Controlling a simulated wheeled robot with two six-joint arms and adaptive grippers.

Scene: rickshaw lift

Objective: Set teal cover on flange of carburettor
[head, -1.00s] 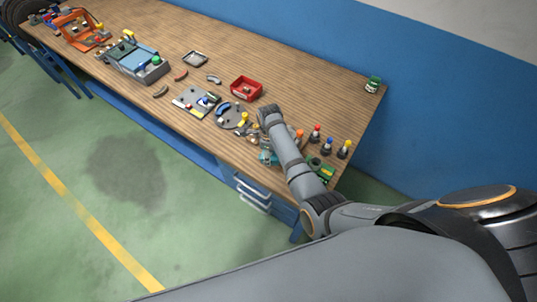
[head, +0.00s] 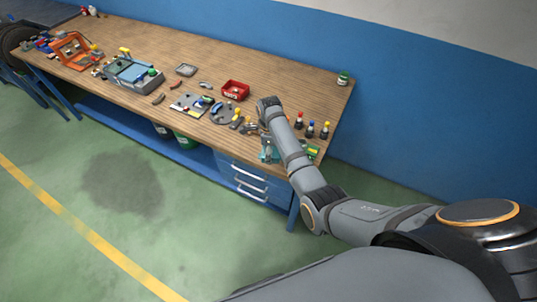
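A small teal piece (head: 267,149) shows at the bench's front edge, partly hidden by my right forearm. I cannot tell whether it is the cover or another teal part. My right arm reaches in from the right. Its wrist end is over the bench near the round grey plate (head: 225,113). My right gripper (head: 263,116) is too small and too hidden behind the arm to show its fingers or anything held. I cannot make out the carburettor or its flange for sure among the small grey parts beside the arm. My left gripper is out of view.
A red bin (head: 235,91) stands behind the round plate. Several coloured-top bottles (head: 310,129) stand right of my arm, and a green can (head: 343,78) at the back right corner. A grey-blue fixture (head: 134,75) and an orange frame (head: 72,50) stand further left. The back strip is mostly clear.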

